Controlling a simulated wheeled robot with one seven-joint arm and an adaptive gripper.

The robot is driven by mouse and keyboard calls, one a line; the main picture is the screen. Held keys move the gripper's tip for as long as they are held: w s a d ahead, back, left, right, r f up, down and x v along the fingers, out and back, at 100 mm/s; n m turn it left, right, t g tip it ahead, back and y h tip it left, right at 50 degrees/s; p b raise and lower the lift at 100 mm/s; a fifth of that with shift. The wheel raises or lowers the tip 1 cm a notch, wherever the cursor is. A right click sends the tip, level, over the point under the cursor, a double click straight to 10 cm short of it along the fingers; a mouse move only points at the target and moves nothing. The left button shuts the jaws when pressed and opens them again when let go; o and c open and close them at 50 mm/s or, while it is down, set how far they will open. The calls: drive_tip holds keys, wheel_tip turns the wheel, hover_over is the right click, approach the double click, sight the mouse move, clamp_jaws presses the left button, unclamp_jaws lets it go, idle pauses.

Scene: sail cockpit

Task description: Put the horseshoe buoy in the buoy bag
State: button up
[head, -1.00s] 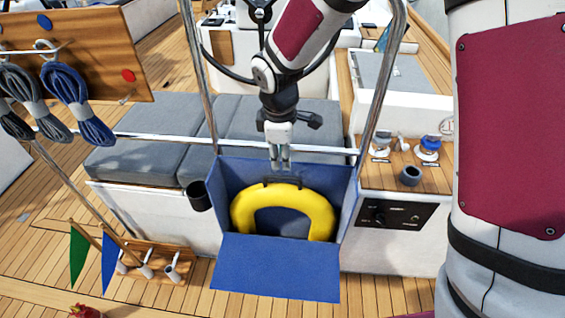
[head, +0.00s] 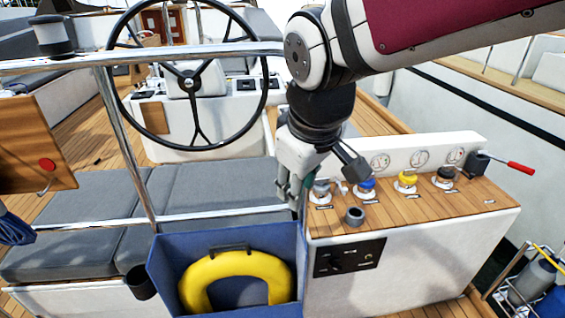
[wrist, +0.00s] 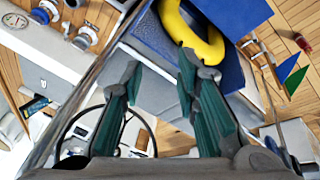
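In the wrist view the buoy (wrist: 203,47) shows in part beside the blue bag wall (wrist: 143,32). My gripper (head: 297,200) is above and right of the bag, near the rail and apart from the buoy. In the wrist view my gripper (wrist: 160,62) has its two fingers spread with nothing between them.
A chrome rail (head: 200,217) runs behind the bag. A steering wheel (head: 188,75) and grey cushions (head: 195,190) lie behind. A dark cup holder (head: 140,283) is left of the bag.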

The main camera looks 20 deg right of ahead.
drive_tip(key=s+d+r+m, duration=0.1)
drive_tip(key=s+m, duration=0.1)
drive_tip(key=s, duration=0.3)
drive_tip(key=s+d+r+m+t, duration=0.1)
drive_tip(key=s+m, duration=0.2)
drive_tip(key=s, duration=0.1)
drive_tip(key=shift+s+d+y, duration=0.3)
drive_tip(key=shift+s, duration=0.05)
drive_tip(key=shift+r, duration=0.15)
idle(0.5)
